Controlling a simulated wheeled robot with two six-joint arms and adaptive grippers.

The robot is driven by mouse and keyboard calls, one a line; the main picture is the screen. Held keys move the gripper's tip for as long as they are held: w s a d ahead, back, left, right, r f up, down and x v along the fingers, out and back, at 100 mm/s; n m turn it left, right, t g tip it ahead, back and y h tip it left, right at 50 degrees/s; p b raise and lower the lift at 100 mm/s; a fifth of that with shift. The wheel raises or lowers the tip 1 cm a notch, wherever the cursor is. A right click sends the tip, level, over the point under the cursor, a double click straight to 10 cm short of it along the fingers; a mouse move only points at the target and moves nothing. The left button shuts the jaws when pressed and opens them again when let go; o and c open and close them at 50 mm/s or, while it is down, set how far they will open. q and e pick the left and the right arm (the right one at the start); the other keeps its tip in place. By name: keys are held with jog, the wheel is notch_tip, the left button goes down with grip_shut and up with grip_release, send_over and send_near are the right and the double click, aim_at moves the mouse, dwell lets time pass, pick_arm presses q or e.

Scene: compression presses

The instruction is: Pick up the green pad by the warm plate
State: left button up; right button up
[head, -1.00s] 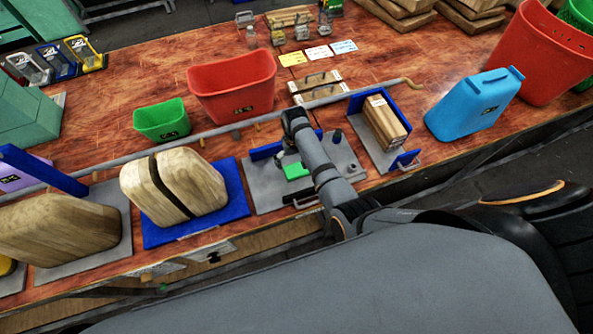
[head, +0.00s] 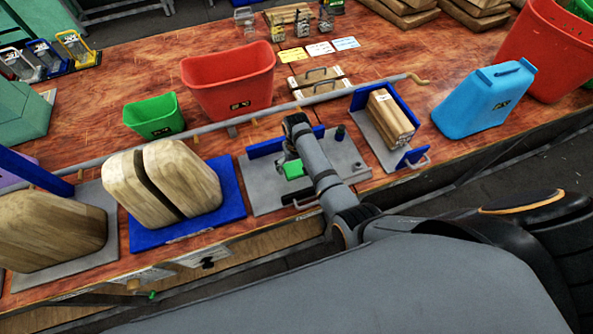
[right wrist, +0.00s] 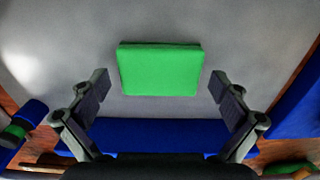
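The green pad (head: 294,170) lies on a grey plate (head: 262,195) that has a blue bar (head: 268,149) along its far side. I cannot tell from the picture whether this plate is warm. My right gripper (head: 287,160) is over the plate at the pad, partly hidden by my arm. In the right wrist view the green pad (right wrist: 160,70) appears between and slightly beyond the two spread fingertips of my right gripper (right wrist: 159,86), with a gap on each side. The gripper is open and empty. My left gripper is not in view.
A wooden block pair on a blue plate (head: 236,213) stands left of the grey plate. A blue stand with wooden pieces (head: 390,113) is to the right. A long grey bar (head: 330,98) runs behind.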

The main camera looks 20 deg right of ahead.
jog(key=c, duration=0.7)
jog(key=shift+r, duration=0.5)
jog(key=shift+s+d+r+b, duration=0.15)
jog(key=shift+s+d+r, duration=0.8)
jog(key=shift+s+r, duration=1.15)
jog(key=shift+s+d+r+b, duration=0.1)
jog(key=shift+s+d+r, duration=0.8)
jog(key=shift+s+r, duration=1.2)
jog(key=shift+s+d+r+b, duration=0.15)
jog(key=shift+s+d+r, duration=0.8)
jog(key=shift+s+r, duration=1.15)
